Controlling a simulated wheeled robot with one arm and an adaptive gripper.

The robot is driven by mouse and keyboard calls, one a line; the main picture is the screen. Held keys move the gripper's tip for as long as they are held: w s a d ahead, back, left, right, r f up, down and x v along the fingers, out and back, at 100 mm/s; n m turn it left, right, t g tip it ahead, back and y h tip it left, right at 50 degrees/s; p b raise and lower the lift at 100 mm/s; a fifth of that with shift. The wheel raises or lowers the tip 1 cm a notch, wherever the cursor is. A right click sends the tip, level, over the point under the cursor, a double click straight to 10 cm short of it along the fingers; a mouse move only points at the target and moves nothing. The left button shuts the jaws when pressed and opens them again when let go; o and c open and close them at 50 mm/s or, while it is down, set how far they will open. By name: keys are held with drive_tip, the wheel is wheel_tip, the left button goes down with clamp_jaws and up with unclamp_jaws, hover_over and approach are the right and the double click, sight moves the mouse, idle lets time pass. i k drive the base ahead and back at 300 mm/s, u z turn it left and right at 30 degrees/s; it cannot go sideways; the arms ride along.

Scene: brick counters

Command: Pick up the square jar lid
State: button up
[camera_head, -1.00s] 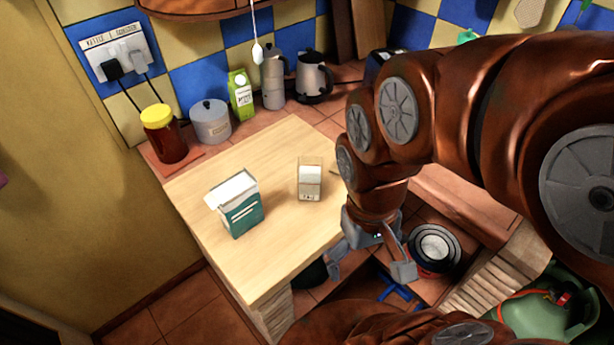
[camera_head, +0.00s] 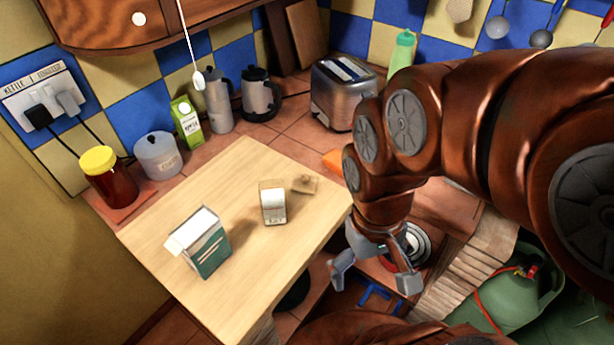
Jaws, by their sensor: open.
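A small square wooden lid (camera_head: 305,184) lies on the light wooden tabletop (camera_head: 190,290), near its right edge. It has a small raised part on top and looks like the square jar lid. A small white and tan carton (camera_head: 272,203) stands just left of it. My gripper (camera_head: 375,277) is open and empty, with its fingers pointing down. In the picture it is below and to the right of the lid, past the table's right edge. My arm comes in from the right and does not cover the lid.
A teal and white box (camera_head: 202,243) stands at the table's front left. Behind are a yellow-capped jar (camera_head: 108,178), a grey pot (camera_head: 158,156), a green carton (camera_head: 186,122), a moka pot (camera_head: 218,103), a kettle (camera_head: 260,97) and a toaster (camera_head: 343,92). The tabletop's middle is mostly clear.

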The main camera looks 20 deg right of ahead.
sight(304, 183)
drive_tip(key=u, duration=0.55)
drive_tip(key=k, duration=1.25)
drive_tip(key=u, duration=1.05)
drive_tip(key=i, duration=1.4)
drive_tip(key=z, duration=0.95)
